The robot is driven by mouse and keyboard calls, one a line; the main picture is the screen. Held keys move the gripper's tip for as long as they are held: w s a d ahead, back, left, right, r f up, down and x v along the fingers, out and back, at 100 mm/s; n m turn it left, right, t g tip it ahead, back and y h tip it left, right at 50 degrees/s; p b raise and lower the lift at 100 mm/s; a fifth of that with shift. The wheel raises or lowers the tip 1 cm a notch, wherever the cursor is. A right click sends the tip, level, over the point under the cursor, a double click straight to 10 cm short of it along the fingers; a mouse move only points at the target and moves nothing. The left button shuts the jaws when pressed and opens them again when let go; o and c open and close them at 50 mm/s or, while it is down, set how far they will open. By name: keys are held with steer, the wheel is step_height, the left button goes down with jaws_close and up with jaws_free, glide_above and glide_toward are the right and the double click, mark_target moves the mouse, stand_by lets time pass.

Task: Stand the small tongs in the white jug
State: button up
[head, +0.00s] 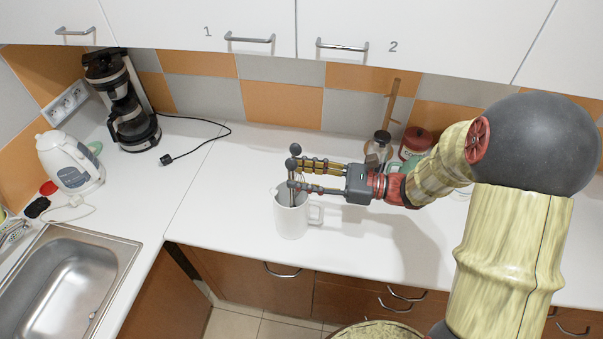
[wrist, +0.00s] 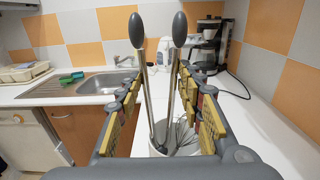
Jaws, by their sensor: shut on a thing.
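The small tongs (wrist: 144,78) are upright between the fingers of my gripper (wrist: 160,85). Their two metal arms end in dark oval tips at the top. In the head view the tongs (head: 295,150) stand above and in the mouth of the white jug (head: 292,222), with my gripper (head: 294,174) shut on them just over the rim. The jug stands upright on the counter, handle to the right. Thin wire loops (wrist: 184,139) show in the jug's mouth in the wrist view; I cannot tell whether they belong to the tongs. The lower ends are hidden inside the jug.
The white counter (head: 225,200) is clear left of the jug. A glass jar (head: 379,146) and a red canister (head: 415,141) stand behind my arm. A coffee maker (head: 125,105), a kettle (head: 70,161) and a sink (head: 65,285) are at the left.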

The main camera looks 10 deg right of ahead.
steer(key=o, duration=1.4)
steer(key=shift+f, duration=0.15)
steer(key=v, duration=1.2)
step_height(320, 180, up, 10)
steer(key=p, duration=1)
